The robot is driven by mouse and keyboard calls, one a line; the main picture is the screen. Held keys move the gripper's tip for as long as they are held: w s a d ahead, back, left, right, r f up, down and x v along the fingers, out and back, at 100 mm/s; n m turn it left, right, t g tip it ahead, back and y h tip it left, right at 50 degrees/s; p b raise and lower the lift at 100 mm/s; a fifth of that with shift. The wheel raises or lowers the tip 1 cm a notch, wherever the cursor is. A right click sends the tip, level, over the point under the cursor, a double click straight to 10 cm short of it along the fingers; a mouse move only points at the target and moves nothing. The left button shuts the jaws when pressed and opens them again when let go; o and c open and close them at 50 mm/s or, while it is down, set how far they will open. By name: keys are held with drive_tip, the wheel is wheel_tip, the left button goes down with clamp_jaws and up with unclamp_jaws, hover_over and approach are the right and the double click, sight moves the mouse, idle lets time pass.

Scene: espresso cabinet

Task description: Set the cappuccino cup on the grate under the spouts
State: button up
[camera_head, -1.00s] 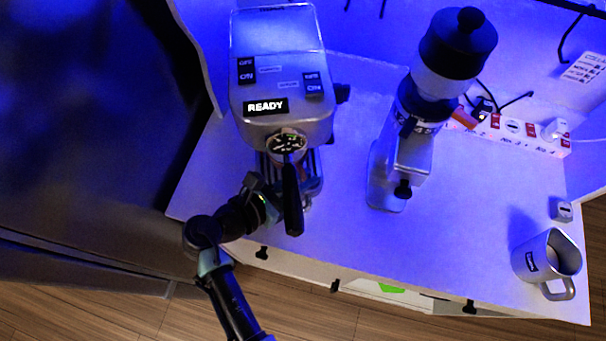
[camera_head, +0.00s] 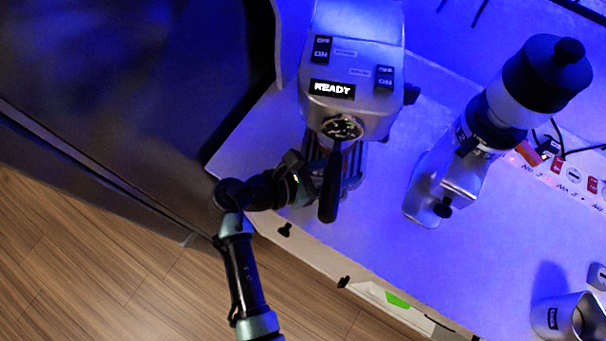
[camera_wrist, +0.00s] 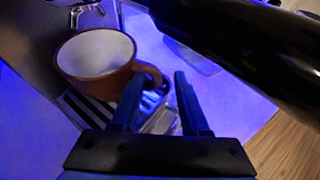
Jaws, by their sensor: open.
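The cappuccino cup (camera_wrist: 95,62), brown outside and white inside, stands on the slatted grate (camera_wrist: 75,110) in the wrist view. It looks upright and empty. Its handle points toward my gripper (camera_wrist: 158,82), whose two fingers are open and apart, with the handle close to the left fingertip. I cannot tell whether they touch. A metal spout part (camera_wrist: 180,45) shows above and beyond the cup. In the head view my gripper (camera_head: 308,186) is at the front of the espresso machine (camera_head: 350,65), partly behind the portafilter handle (camera_head: 329,190).
The black portafilter handle juts out over my gripper, and crosses the upper right of the wrist view (camera_wrist: 250,45). A grinder (camera_head: 490,130) stands right of the machine. A metal jug (camera_head: 565,318) is at the lower right. Counter between machine and grinder is clear.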

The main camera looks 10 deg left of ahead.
drive_tip(key=b+v, duration=0.1)
drive_tip(key=v, duration=1)
